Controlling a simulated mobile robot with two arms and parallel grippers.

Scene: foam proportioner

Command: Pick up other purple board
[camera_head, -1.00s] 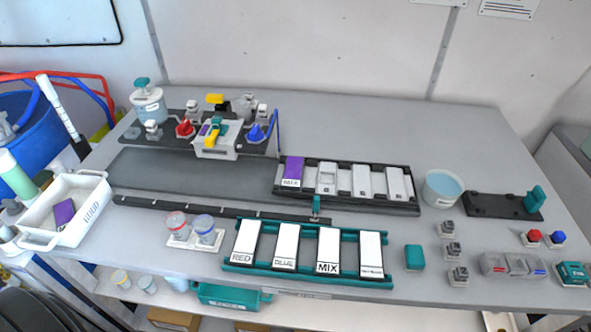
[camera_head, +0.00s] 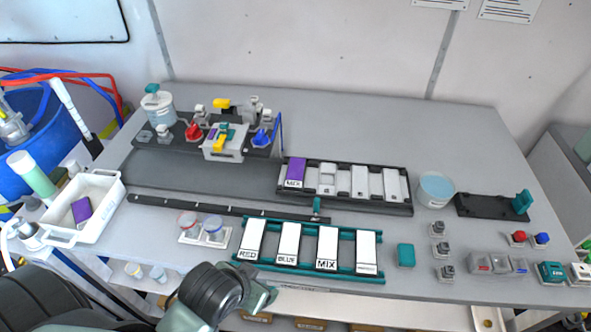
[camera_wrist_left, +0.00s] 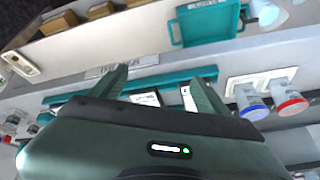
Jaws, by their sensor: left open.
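One purple board (camera_head: 296,171) sits in the leftmost slot of the black rack (camera_head: 402,209), above a MIX label. Another purple board (camera_head: 81,210) lies in the white tray (camera_head: 119,190) at the left. A small purple patch shows on the white fixture (camera_head: 222,152) at the back. My left gripper (camera_head: 264,297) is at the front edge of the table, below the teal rack, far from both boards. In the left wrist view the left gripper (camera_wrist_left: 160,84) has its fingers apart, with nothing between them. My right gripper is not in view.
The teal rack (camera_head: 310,270) holds white labelled boards near the front edge. Two lidded cups (camera_head: 202,229) stand left of it. A black rail (camera_head: 165,203) runs between the tray and the racks. A blue-filled tub (camera_head: 436,188) stands right of the black rack.

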